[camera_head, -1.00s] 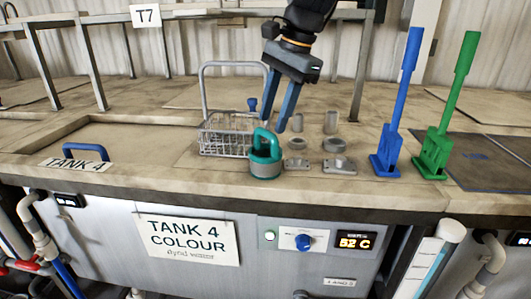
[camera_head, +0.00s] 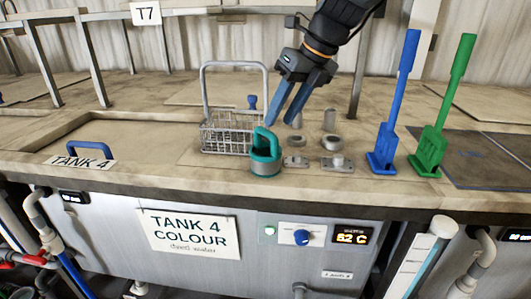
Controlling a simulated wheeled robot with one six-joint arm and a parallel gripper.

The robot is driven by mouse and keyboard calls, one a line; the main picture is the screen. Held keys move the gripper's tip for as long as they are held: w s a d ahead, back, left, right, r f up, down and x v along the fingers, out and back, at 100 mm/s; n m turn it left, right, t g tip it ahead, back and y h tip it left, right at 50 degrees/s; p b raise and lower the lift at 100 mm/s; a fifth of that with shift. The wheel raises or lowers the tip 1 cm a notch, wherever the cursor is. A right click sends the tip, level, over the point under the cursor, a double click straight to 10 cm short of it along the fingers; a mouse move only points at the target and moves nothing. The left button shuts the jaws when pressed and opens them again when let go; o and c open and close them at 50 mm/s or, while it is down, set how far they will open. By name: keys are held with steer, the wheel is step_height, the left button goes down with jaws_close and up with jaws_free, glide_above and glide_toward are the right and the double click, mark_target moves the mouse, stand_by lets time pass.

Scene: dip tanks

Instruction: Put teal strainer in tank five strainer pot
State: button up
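The teal strainer (camera_head: 265,165), a small grey cup with a teal rim, base and raised loop handle, stands upright on the counter near its front edge. My gripper (camera_head: 279,121) comes down from the upper right on a slant. Its two blue fingers are apart, with nothing seen between them. The fingertips appear just above and behind the strainer's handle; I cannot tell the exact gap in depth. No tank five label or strainer pot can be made out.
A wire basket (camera_head: 228,133) with a tall handle stands left of the strainer, close to it. Small metal parts (camera_head: 337,162) lie to its right. Blue (camera_head: 384,150) and green (camera_head: 430,150) paddles stand farther right. A tank 4 lid (camera_head: 120,142) is at left.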

mark_target(271, 132)
steer(key=p+x, duration=0.2)
steer(key=x, duration=0.5)
steer(key=shift+s+a+r, duration=0.1)
steer(key=shift+s+a, duration=0.05)
steer(key=shift+a, duration=0.05)
jaws_close()
